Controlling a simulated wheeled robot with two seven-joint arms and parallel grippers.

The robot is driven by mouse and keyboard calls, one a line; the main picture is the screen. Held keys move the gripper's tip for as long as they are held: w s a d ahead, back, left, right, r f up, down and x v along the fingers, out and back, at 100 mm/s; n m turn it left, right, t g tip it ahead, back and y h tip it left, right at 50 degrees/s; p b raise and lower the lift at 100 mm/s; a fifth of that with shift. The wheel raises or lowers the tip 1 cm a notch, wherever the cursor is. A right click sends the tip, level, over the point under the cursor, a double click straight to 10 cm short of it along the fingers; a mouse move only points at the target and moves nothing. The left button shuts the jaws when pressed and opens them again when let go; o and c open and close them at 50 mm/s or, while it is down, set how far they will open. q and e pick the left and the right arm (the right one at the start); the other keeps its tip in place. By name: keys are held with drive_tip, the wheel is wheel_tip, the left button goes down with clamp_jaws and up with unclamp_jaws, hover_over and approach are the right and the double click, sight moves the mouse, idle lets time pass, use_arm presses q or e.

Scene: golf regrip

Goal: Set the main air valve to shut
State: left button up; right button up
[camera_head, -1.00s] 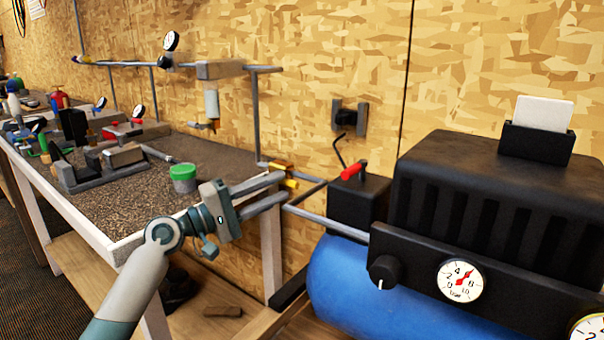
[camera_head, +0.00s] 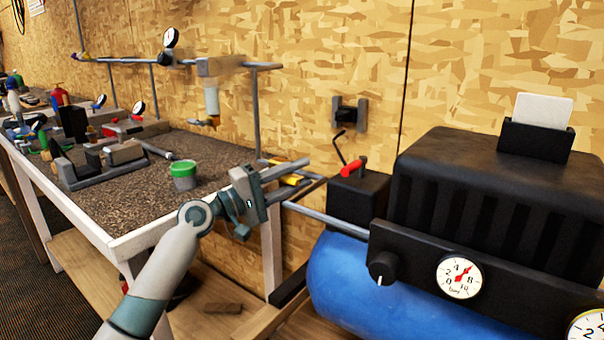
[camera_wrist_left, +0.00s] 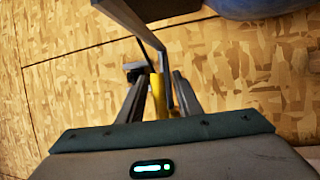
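A brass valve with a yellow handle (camera_head: 293,179), which I take to be the main air valve, sits on the pipe between the bench and the compressor. My left gripper (camera_head: 305,172) is around it and partly hides it in the head view. In the left wrist view the yellow handle (camera_wrist_left: 157,95) stands between the two fingers of my left gripper (camera_wrist_left: 161,80). The fingers are apart, with a gap visible beside the handle. I cannot tell whether a finger touches it. My right gripper is not in view.
The black compressor (camera_head: 490,190) with its blue tank (camera_head: 350,285) stands right of the gripper. A black box with a red lever (camera_head: 353,167) is close to the fingers. The workbench (camera_head: 120,220) with a green-lidded tub (camera_head: 183,174) is at left. The wood-panel wall is behind.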

use_arm(q)
drive_tip(key=shift+w+d+r, duration=0.1)
drive_tip(key=shift+w+d, duration=0.2)
drive_tip(key=shift+d, duration=0.2)
clamp_jaws()
